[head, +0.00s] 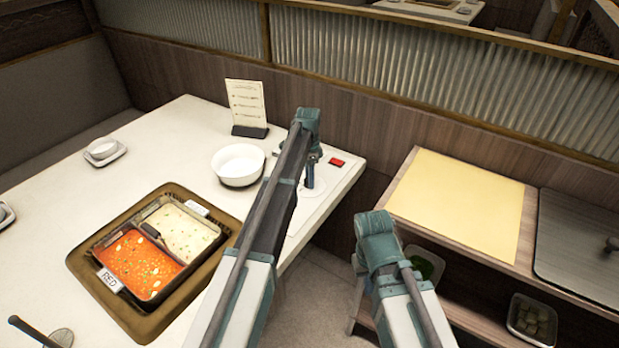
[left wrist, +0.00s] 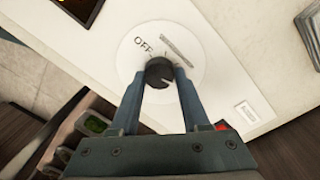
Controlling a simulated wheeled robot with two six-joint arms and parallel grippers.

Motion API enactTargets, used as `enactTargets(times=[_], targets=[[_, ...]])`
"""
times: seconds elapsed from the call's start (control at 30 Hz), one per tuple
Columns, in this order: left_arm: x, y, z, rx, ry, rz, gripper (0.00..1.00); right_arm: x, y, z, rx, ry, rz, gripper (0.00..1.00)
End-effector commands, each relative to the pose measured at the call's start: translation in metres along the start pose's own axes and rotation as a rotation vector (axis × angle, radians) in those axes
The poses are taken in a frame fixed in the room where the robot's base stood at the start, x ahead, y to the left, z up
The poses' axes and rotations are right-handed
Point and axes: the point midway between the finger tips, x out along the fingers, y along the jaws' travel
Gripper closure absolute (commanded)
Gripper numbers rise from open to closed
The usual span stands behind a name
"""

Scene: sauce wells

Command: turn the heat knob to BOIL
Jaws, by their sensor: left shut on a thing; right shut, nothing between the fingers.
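The black heat knob (left wrist: 159,72) sits on a round white dial plate (left wrist: 200,62) with OFF printed on it, seen in the left wrist view. A light pointer mark on the knob faces the lower right, away from OFF. My left gripper (left wrist: 161,80) is shut on the knob, one finger on each side. In the head view my left gripper (head: 311,178) points down at the table's right end, and the knob is hidden there. I cannot read a BOIL mark. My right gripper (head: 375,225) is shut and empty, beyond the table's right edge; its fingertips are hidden.
A red button (head: 337,162) lies right of the dial. A white bowl (head: 238,165) and a menu stand (head: 247,108) are to its left. A two-part pot (head: 172,298) of red and pale broth sits further left. A side shelf (head: 455,200) stands at right.

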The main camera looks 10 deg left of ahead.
Motion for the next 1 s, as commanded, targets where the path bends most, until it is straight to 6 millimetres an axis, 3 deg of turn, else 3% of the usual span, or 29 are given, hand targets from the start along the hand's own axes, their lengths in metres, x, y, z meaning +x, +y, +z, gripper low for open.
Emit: enactTargets(times=[0.07, 0.1, 0.23, 0.67, 1.0], targets=[[0.000, 0.000, 0.000, 0.002, 0.000, 0.000, 1.00, 0.000, 0.000, 0.000, 0.000, 0.000, 0.000, 1.00], [0.000, 0.000, 0.000, 0.002, 0.000, 0.000, 0.47, 0.000, 0.000, 0.000, 0.000, 0.000, 0.000, 1.00], [0.000, 0.000, 0.000, 0.001, 0.000, 0.000, 0.24, 0.000, 0.000, 0.000, 0.000, 0.000, 0.000, 1.00], [-0.004, 0.000, 0.000, 0.000, 0.000, 0.000, 0.24, -0.004, 0.000, 0.000, 0.000, 0.000, 0.000, 1.00], [-0.038, 0.000, 0.000, 0.000, 0.000, 0.000, 0.24, -0.038, 0.004, 0.002, 0.000, 0.000, 0.000, 1.00]])
